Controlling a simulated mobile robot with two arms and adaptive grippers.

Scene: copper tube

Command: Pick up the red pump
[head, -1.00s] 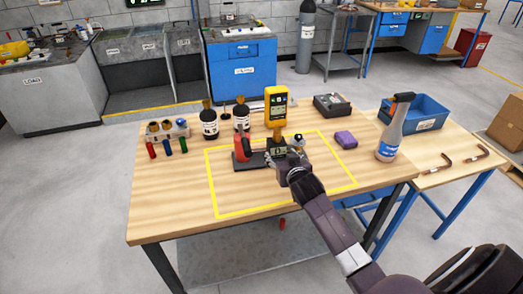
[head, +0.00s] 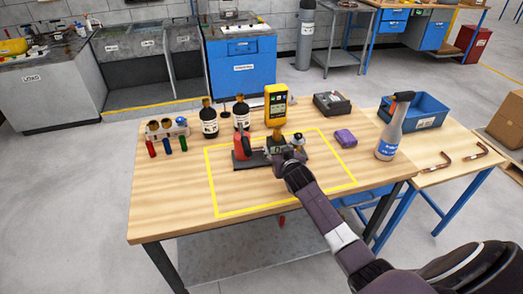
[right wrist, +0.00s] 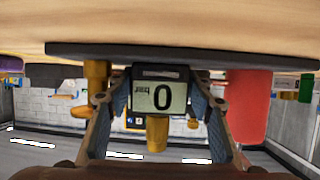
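The red pump (head: 240,147) is an upright red cylinder on a dark flat base inside the yellow outline on the workbench. The same base carries a small digital gauge, brass fittings and a second post to the right. My right gripper (head: 279,153) is at the gauge, just right of the red cylinder. In the right wrist view, which is upside down, its fingers (right wrist: 160,95) are apart on either side of the gauge (right wrist: 160,95) reading 0. I see no clear grip on it. The red pump (right wrist: 249,108) is outside the fingers, to the right. My left gripper is out of view.
A yellow meter (head: 277,105) and dark bottles (head: 209,121) stand behind the base. Small coloured cylinders (head: 167,146) are at the left. The bench front is clear.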

